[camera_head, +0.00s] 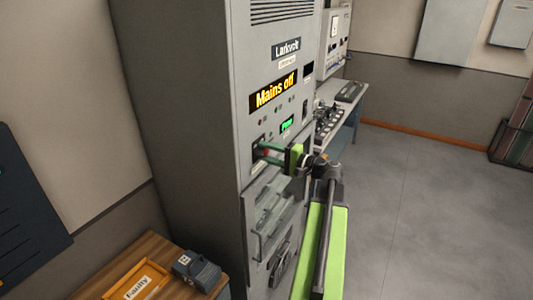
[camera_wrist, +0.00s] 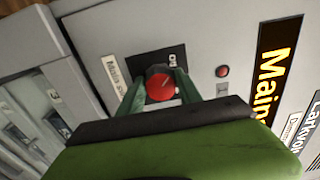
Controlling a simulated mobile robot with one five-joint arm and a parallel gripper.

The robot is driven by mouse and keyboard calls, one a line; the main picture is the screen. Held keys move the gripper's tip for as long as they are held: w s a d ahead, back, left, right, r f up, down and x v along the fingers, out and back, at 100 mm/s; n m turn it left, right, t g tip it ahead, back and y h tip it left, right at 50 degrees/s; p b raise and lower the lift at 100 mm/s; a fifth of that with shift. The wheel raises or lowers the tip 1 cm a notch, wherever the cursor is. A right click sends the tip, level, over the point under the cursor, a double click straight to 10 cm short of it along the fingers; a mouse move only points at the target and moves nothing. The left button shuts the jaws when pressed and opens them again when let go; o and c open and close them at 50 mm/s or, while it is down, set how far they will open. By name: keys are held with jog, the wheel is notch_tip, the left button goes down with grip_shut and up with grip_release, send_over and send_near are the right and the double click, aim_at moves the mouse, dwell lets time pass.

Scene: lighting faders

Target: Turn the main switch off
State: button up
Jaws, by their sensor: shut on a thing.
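The main switch is a round red knob (camera_wrist: 160,86) on a dark plate (camera_wrist: 143,66) on the grey cabinet front, seen in the wrist view. A label beside the plate is partly readable as "Mains". My gripper (camera_wrist: 160,88) has its two green fingers on either side of the knob, shut on it. In the head view my gripper (camera_head: 266,152) reaches the cabinet's dark switch plate (camera_head: 258,143) from the right, and its fingers mostly hide the knob. The cabinet's display (camera_head: 274,92) reads "Mains off" in amber letters.
The tall grey cabinet (camera_head: 180,80) has a small green-lit display (camera_head: 287,124) above the switch and handled panels (camera_head: 272,210) below. A wooden table (camera_head: 90,290) with an orange tray (camera_head: 112,294) stands at lower left. Open grey floor (camera_head: 420,200) lies to the right.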

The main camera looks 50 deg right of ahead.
jog(key=shift+f, duration=0.1)
dwell(0.3)
jog(key=o, duration=1.4)
jog(key=shift+c, duration=0.2)
jog(key=v, duration=1.7)
jog(key=shift+s, duration=0.25)
